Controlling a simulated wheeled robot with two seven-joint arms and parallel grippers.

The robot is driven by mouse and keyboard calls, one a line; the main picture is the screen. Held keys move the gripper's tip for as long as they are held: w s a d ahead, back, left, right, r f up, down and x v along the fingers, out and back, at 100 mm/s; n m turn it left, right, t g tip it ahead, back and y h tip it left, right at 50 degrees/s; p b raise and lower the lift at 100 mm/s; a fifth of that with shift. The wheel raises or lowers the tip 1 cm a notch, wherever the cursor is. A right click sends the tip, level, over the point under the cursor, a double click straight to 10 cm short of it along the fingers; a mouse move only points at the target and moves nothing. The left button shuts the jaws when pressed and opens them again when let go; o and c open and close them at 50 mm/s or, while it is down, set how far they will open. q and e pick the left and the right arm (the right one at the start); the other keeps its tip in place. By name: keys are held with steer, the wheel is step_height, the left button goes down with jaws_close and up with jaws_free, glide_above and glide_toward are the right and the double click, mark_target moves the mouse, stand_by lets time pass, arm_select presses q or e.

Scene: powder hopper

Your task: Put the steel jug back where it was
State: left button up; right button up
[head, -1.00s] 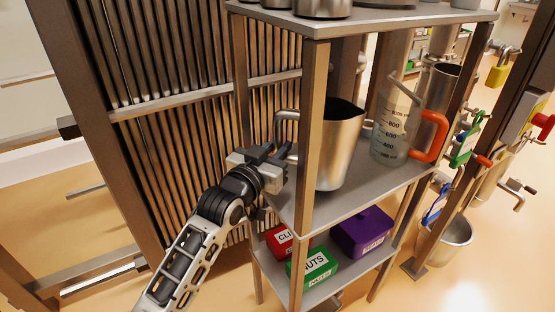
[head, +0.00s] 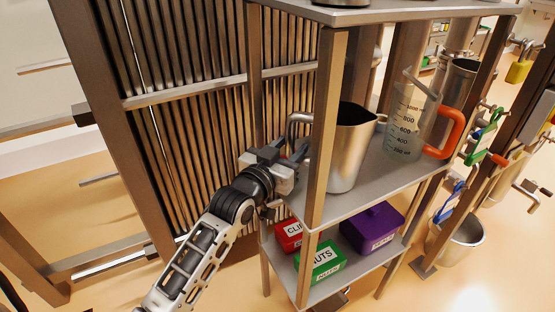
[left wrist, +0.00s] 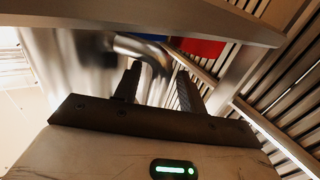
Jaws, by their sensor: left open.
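The steel jug (head: 346,152) stands upright on the middle shelf (head: 383,185) of a metal rack, behind the front post. Its curved handle (head: 297,126) sticks out on the left of that post. My left gripper (head: 292,156) is open at the rack's left side, just below and beside the handle. In the left wrist view the jug (left wrist: 75,65) is at the left and the handle (left wrist: 140,46) curves across beyond the two open fingers (left wrist: 157,88). Part of the handle shows between the fingers; contact cannot be told. My right gripper is not in view.
A clear measuring jug with an orange handle (head: 408,125) stands right of the steel jug. Red (head: 289,236), green (head: 322,262) and purple (head: 373,228) boxes are on the lower shelf. The front post (head: 323,130) and slatted panel (head: 190,130) flank my gripper closely.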

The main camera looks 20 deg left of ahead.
arm_select(q)
steer(key=s+a, duration=0.2)
steer(key=s, duration=1)
steer(key=s+d+f+g+h, duration=0.1)
steer(key=s+d+f+g, duration=0.5)
steer(key=s+d+f, duration=0.3)
steer(key=s+f, duration=0.3)
steer(key=s, duration=0.1)
steer(key=shift+s+d+f+m+h+p, duration=0.15)
steer(key=shift+d+f+m+h+p, duration=0.15)
steer(key=shift+d+f+h+p, duration=0.1)
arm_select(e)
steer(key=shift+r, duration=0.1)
arm_select(q)
steer(key=r+p, duration=0.1)
steer(key=p, duration=0.3)
steer(key=r+g+p, duration=0.1)
steer(key=r+p, duration=0.1)
steer(key=p, duration=0.2)
steer(key=shift+a+r+p, duration=0.25)
steer(key=shift+a+p, duration=0.15)
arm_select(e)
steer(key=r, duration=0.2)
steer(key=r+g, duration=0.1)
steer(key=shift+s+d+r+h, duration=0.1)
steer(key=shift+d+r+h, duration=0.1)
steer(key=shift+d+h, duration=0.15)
